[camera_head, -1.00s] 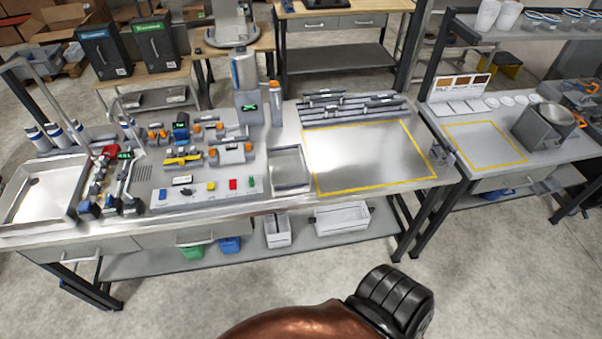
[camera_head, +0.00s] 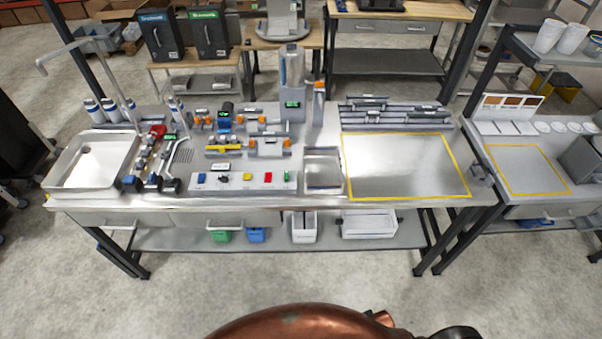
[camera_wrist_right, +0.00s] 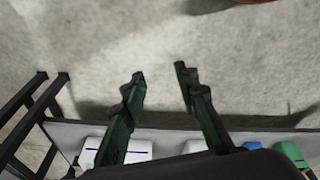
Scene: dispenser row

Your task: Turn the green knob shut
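A small green knob (camera_head: 287,176) sits at the right end of a pale grey control strip (camera_head: 236,188) along the front of the steel bench. Blue, yellow and red knobs or switches share the strip to its left. Its exact turn position is too small to read. My right gripper (camera_wrist_right: 160,74) is open and empty in the right wrist view, its two dark fingers apart over bare floor. It is away from the knob, which is not in that view. My left gripper is not in view.
A metal sink tray (camera_head: 93,165) is at the bench's left, with pipes and valves beside it. A shallow steel tray (camera_head: 323,172) lies just right of the strip. A yellow-outlined area (camera_head: 405,165) is clear. Bins stand on the lower shelf (camera_head: 180,240).

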